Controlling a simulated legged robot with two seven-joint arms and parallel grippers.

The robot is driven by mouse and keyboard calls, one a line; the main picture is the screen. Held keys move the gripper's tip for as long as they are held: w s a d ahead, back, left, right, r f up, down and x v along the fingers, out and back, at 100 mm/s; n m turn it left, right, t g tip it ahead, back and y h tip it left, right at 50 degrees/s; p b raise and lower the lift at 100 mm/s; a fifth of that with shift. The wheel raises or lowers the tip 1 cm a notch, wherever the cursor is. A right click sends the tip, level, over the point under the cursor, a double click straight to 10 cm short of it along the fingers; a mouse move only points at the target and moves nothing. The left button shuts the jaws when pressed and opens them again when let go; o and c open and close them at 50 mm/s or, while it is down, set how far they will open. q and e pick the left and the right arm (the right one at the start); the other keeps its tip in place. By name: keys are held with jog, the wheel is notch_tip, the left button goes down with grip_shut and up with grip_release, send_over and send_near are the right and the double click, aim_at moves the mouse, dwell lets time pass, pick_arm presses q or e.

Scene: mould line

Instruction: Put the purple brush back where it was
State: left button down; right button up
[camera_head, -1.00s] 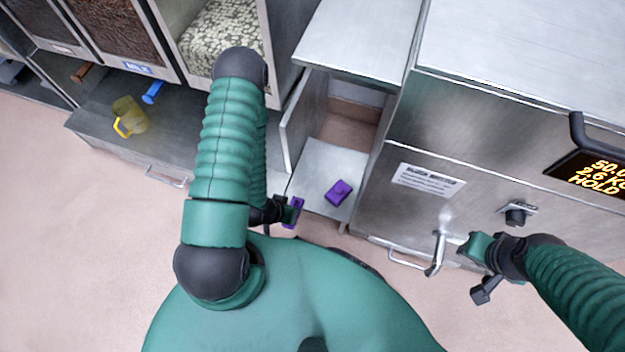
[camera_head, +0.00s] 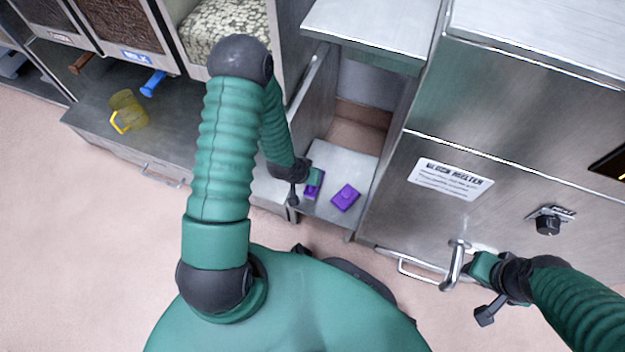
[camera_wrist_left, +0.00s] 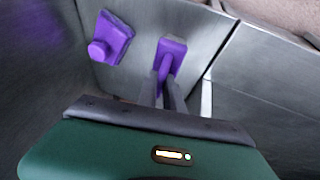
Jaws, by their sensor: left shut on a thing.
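My left gripper (camera_head: 306,177) is shut on a purple brush (camera_head: 314,185), over the left side of a low metal shelf (camera_head: 335,164) in an open bay. In the left wrist view the brush (camera_wrist_left: 172,50) has a flat block and a handle that runs between my fingers (camera_wrist_left: 161,93). I cannot tell whether its block touches the shelf. A second purple thing (camera_head: 345,197), a block with a round stub, lies on the shelf to the right; it also shows in the left wrist view (camera_wrist_left: 112,42). My right gripper (camera_head: 480,268) is beside a steel lever (camera_head: 455,262); its fingers are unclear.
The bay's side panel (camera_head: 312,95) stands left of the shelf, and a steel machine with a label (camera_head: 450,180) and a knob (camera_head: 548,224) stands right.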

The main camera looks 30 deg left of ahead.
pick_arm(q)
jog(key=shift+f, duration=0.1)
jog(key=c, duration=1.5)
grip_release()
